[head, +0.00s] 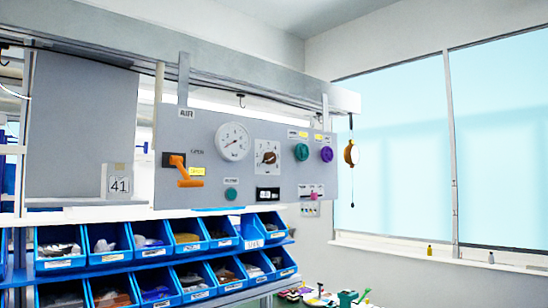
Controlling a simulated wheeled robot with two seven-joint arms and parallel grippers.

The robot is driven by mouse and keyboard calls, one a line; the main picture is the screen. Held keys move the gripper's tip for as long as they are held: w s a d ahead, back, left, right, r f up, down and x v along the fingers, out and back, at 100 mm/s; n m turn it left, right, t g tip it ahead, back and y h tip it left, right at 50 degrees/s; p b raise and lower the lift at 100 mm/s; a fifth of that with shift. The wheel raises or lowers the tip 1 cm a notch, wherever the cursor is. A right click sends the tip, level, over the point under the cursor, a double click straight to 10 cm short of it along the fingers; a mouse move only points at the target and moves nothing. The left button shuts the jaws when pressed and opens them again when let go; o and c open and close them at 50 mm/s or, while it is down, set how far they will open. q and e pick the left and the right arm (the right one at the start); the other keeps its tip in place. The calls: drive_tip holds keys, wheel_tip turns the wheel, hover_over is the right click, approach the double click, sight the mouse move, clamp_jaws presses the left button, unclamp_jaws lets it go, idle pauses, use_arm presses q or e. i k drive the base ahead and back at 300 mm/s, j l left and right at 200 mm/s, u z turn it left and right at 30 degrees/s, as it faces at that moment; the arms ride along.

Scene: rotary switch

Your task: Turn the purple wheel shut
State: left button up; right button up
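A purple wheel (326,154) is mounted at the upper right of a grey control panel (255,195), under a small yellow label. A similar teal wheel (301,152) sits just to its left. The purple wheel is small in the head view, so I cannot tell how far it is turned. Neither of my grippers is in view, and nothing covers the wheel.
The panel also carries an orange lever (187,171), a round gauge (233,141) and a dial (267,158). Blue bins (120,262) in rows stand below. An orange hanging tool (351,153) is right of the panel. Loose items (320,297) lie at the bottom.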

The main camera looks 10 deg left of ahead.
sight(327, 153)
drive_tip(key=i+l+u, duration=0.3)
drive_tip(key=u, duration=0.15)
drive_tip(key=i+l+u, duration=0.25)
drive_tip(key=l+u, duration=0.2)
